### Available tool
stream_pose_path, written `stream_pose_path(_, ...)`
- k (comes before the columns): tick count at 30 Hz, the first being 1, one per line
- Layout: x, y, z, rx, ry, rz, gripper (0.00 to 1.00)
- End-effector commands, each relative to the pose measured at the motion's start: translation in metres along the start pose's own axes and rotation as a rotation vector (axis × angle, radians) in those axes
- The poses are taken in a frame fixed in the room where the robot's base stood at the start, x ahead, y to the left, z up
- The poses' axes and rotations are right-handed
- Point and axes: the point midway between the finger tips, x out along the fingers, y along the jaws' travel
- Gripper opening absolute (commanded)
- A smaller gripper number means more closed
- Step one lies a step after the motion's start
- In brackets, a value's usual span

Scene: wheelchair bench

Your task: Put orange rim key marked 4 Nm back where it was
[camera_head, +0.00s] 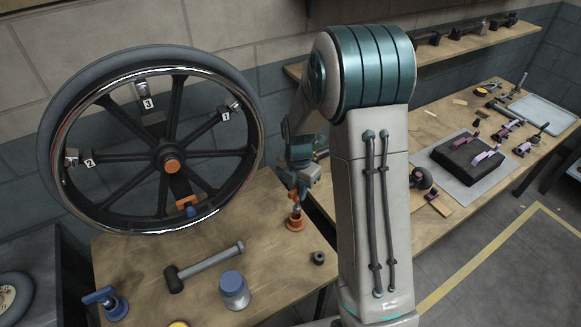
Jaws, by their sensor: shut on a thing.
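My gripper (296,190) is in the middle of the view, pointing down above the near wooden bench. It is shut on an orange tool, which I take to be the orange rim key (295,222). The key's orange lower end is at or just above the bench top; I cannot tell which. Its 4 Nm mark is not readable, and its upper part is partly hidden by the jaws. The spoked wheel (168,157) stands at the left, with tags 3, 1 and 2 at its rim. An orange and blue piece (187,207) sits at its lower rim.
A mallet (205,266), a blue-lidded jar (234,290), a blue-handled tool (106,301) and a small dark ring (318,257) lie on the near bench. A black block (468,157) with pink-handled tools stands on the right bench. My arm hides the middle.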

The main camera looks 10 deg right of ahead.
Motion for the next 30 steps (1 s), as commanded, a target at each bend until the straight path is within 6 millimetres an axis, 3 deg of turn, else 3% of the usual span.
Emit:
stream_pose_path(8,0.006,0.001,-0.002,-0.003,-0.005,0.014,0.0)
stream_pose_path(24,0.06,0.001,0.0,0.0,-0.003,0.012,0.0)
stream_pose_path(30,0.068,0.001,0.001,0.001,-0.005,0.013,0.0)
